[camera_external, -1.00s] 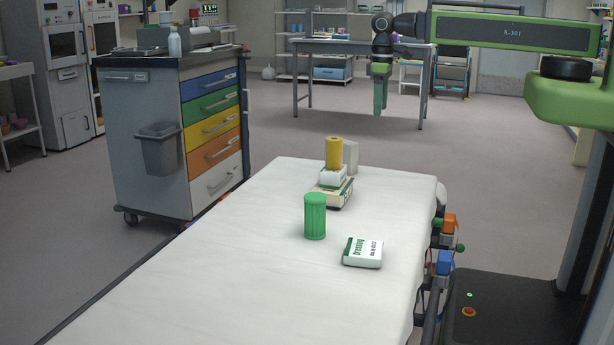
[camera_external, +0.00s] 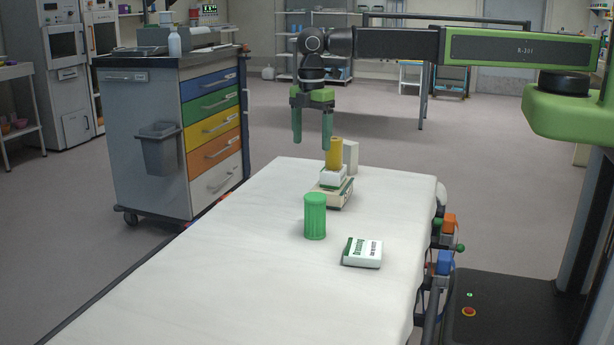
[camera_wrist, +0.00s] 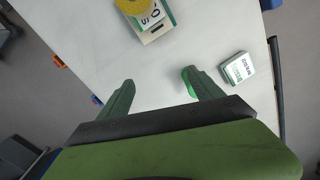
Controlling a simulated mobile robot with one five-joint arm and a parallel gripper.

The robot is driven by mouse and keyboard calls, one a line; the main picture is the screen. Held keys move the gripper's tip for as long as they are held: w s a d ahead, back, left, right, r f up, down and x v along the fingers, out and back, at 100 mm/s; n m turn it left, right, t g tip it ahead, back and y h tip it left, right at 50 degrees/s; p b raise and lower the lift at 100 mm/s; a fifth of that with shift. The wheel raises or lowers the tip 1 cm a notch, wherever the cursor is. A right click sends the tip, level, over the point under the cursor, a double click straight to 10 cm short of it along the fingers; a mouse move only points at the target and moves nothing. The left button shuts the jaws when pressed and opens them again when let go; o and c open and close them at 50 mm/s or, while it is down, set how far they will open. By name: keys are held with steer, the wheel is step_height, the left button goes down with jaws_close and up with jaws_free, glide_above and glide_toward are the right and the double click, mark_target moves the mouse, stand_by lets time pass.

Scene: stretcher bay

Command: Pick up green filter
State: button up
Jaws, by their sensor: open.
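The green filter (camera_external: 315,216) is a ribbed upright cylinder standing on the white-covered stretcher (camera_external: 220,270). In the wrist view a bright green sliver of the filter (camera_wrist: 188,86) shows beside the right finger, which hides most of it. My gripper (camera_external: 311,147) is open and empty, with its green fingers pointing down. It is above and apart from the filter, toward the far end of the stretcher. Its fingers also show in the wrist view (camera_wrist: 158,78), spread apart.
A yellow cylinder (camera_external: 334,153) stands on stacked boxes (camera_external: 333,190) behind the filter, with a pale block (camera_external: 350,156) beside it. A white-and-green dressing pack (camera_external: 362,252) lies right of the filter. A drawer cart (camera_external: 160,140) stands at left. The near stretcher surface is clear.

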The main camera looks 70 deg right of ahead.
steer(key=n, duration=0.2)
glide_toward(314, 195)
steer(key=shift+s+a+b, duration=0.1)
steer(key=shift+b, duration=0.25)
step_height(314, 195, down, 12)
steer(key=b, duration=1.2)
steer(key=shift+f, duration=0.25)
step_height(314, 195, down, 5)
steer(key=b, duration=0.5)
steer(key=shift+s+a+f+b, duration=0.1)
steer(key=shift+s+a+b, duration=0.05)
steer(key=shift+b, duration=0.2)
steer(key=shift+r, duration=0.2)
steer(key=c, duration=1.6)
